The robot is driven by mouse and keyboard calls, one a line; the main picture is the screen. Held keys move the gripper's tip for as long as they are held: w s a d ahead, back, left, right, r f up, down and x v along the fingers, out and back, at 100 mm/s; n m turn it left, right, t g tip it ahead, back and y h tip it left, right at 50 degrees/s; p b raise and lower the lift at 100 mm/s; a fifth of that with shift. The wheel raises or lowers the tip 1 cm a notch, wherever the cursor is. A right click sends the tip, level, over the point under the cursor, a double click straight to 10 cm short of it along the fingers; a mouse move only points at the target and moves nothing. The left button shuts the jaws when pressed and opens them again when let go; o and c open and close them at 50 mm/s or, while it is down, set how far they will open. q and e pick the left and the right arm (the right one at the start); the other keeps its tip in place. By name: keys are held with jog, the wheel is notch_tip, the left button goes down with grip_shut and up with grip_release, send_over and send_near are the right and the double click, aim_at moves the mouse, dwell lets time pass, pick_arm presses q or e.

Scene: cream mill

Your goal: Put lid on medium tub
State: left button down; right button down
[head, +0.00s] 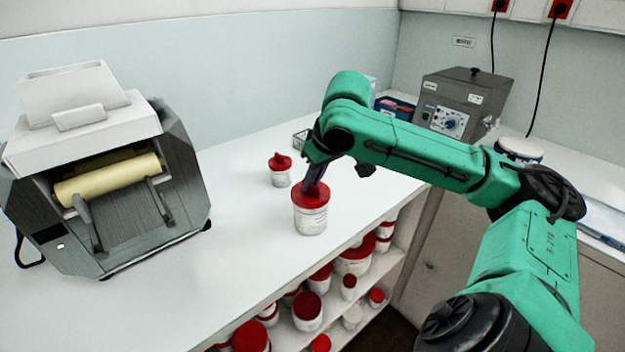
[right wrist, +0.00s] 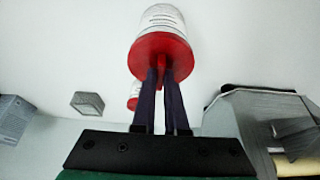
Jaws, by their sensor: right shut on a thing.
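A white tub with a printed label (head: 310,220) stands upright on the white bench, in the middle of the head view. A red lid (head: 311,196) is on its top, and I see no gap between them. In the right wrist view the red lid (right wrist: 163,56) lies against the white tub (right wrist: 164,22). My right gripper (head: 309,184) reaches down from above. Its two dark fingers (right wrist: 162,82) are shut on the lid's raised red grip. My left gripper is not in view.
A smaller red-topped tub (head: 281,176) stands just behind and left. A roller mill (head: 95,180) fills the left of the bench. A grey control box (head: 458,105) stands at the back right. Shelves below the bench hold several red-lidded tubs (head: 307,311). The bench between mill and tub is clear.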

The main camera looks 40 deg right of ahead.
dwell(0.3)
jog(key=shift+c, duration=1.9)
grip_release()
notch_tip(320, 180, up, 5)
jog(key=p, duration=0.4)
jog(key=shift+f+p, duration=0.2)
jog(key=shift+p, duration=0.15)
jog(key=shift+f, duration=0.1)
grip_shut()
